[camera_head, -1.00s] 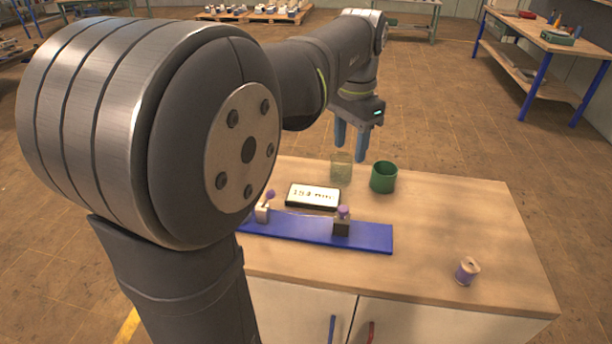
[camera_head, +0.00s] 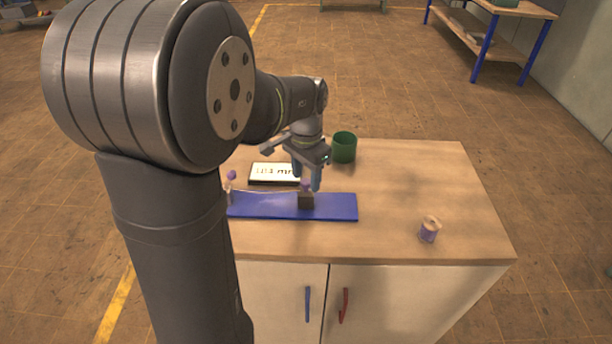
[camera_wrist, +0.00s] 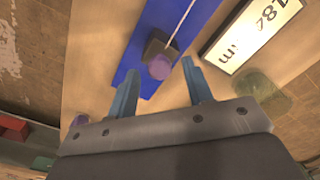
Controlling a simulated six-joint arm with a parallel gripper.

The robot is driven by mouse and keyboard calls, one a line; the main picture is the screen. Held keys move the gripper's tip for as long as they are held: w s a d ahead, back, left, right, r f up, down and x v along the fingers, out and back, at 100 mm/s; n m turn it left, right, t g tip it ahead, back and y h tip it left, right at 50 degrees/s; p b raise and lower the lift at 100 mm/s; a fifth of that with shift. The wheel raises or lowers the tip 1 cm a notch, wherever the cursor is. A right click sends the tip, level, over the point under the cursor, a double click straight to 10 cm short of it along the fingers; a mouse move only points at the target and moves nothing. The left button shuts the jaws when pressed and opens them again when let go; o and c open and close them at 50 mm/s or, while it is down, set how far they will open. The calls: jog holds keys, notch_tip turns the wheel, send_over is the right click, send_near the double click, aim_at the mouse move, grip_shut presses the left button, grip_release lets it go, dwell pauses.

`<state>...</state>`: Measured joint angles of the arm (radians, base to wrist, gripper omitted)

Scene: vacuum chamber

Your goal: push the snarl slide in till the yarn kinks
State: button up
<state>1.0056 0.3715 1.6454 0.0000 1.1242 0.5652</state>
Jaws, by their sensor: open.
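The snarl slide is a dark block (camera_head: 306,202) with a purple knob (camera_wrist: 160,68) on a blue rail (camera_head: 338,207). At the rail's left end stands a pale post (camera_head: 230,188), also purple-topped. A thin pale yarn (camera_wrist: 183,24) runs straight from the block in the wrist view. My gripper (camera_head: 306,183) is open above the slide, with its fingers on either side of the knob in the wrist view (camera_wrist: 160,67). I cannot tell whether they touch it. The fingers partly hide the knob in the head view.
A lit readout (camera_head: 266,174) in mm lies behind the rail; its digits are not clear. A green cup (camera_head: 344,148) stands behind at the right, a purple spool (camera_head: 429,230) at the front right.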

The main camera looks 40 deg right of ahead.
jog(key=shift+f, duration=0.4)
grip_shut()
jog(key=w+a, duration=0.6)
jog(key=shift+r, duration=0.1)
grip_release()
